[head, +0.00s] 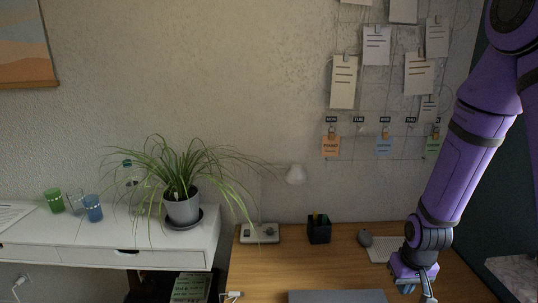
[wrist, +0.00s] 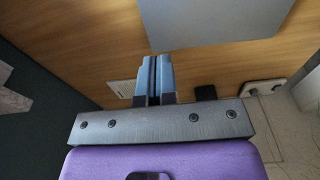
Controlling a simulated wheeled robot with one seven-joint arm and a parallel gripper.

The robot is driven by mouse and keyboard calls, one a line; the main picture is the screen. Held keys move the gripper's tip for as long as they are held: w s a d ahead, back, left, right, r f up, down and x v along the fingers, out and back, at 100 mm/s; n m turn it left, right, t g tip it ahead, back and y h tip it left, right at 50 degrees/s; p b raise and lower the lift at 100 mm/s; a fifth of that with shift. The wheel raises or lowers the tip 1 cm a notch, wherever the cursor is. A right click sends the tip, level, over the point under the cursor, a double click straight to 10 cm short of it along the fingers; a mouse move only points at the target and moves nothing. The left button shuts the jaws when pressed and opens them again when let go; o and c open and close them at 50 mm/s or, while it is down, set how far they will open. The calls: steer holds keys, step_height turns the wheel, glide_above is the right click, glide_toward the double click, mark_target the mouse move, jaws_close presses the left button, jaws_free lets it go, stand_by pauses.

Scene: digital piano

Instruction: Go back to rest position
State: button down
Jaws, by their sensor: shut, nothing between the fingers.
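My gripper (head: 424,292) hangs over the right part of the wooden desk (head: 265,268), at the end of my purple arm. In the wrist view my gripper (wrist: 157,60) shows its two blue-grey fingers side by side and closed, with nothing between them. The wooden desk surface (wrist: 90,50) lies beyond the fingers. Whether the fingertips touch anything is not clear, but no object is held.
A grey flat panel (head: 338,297) lies at the desk's front, a pale keyboard (head: 384,250) beside my wrist. A potted plant (head: 182,208) and glasses top the white desk (head: 130,240).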

steer(key=s+a+r+t, duration=0.15)
steer(key=s+r, duration=0.25)
steer(key=r, duration=1)
steer(key=s+a+r+t, duration=0.15)
steer(key=s+r, duration=0.25)
steer(key=r, duration=1)
steer(key=s+r+t, duration=0.1)
steer(key=s+r, duration=0.5)
steer(key=s, duration=0.2)
steer(key=shift+s+a, duration=0.2)
steer(key=shift+a, duration=0.05)
